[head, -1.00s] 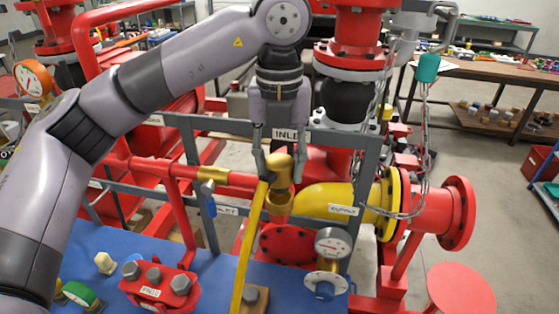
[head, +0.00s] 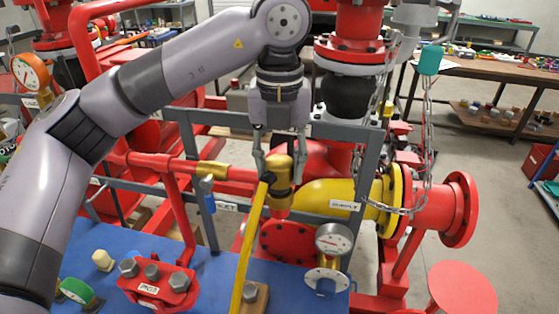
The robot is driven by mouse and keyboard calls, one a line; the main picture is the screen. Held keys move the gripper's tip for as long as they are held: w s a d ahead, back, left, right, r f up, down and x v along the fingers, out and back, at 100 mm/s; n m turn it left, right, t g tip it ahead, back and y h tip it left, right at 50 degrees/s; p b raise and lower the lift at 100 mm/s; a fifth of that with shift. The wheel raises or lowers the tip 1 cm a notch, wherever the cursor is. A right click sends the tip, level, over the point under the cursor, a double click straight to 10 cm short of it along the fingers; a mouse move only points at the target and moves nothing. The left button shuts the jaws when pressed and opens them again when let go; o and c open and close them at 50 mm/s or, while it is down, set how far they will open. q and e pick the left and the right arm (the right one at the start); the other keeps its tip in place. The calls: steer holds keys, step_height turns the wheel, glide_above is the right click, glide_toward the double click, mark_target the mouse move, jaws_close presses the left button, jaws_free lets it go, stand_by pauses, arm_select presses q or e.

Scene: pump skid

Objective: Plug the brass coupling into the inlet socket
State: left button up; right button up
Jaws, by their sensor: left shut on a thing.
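My left gripper (head: 279,151) is shut on the brass coupling (head: 281,172), in the middle of the head view. The coupling is upright, with a yellow hose (head: 249,245) running down from its left side. Its lower end is at the brass inlet socket (head: 279,203), beside the yellow pipe elbow. The two overlap in this view, so I cannot tell how deep the coupling sits. My right gripper is not in view.
A grey frame rail and a red pipe (head: 240,174) cross close behind and left. A pressure gauge (head: 334,239) stands at the lower right. A hanging chain (head: 428,130) is on the right. A red clamp block (head: 160,284) sits on the blue deck (head: 215,270).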

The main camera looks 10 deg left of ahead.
arm_select(q)
steer(key=shift+f+b, duration=0.8)
steer(key=shift+f, duration=0.15)
steer(key=o, duration=1.4)
steer(key=shift+c, duration=0.2)
step_height(320, 180, up, 12)
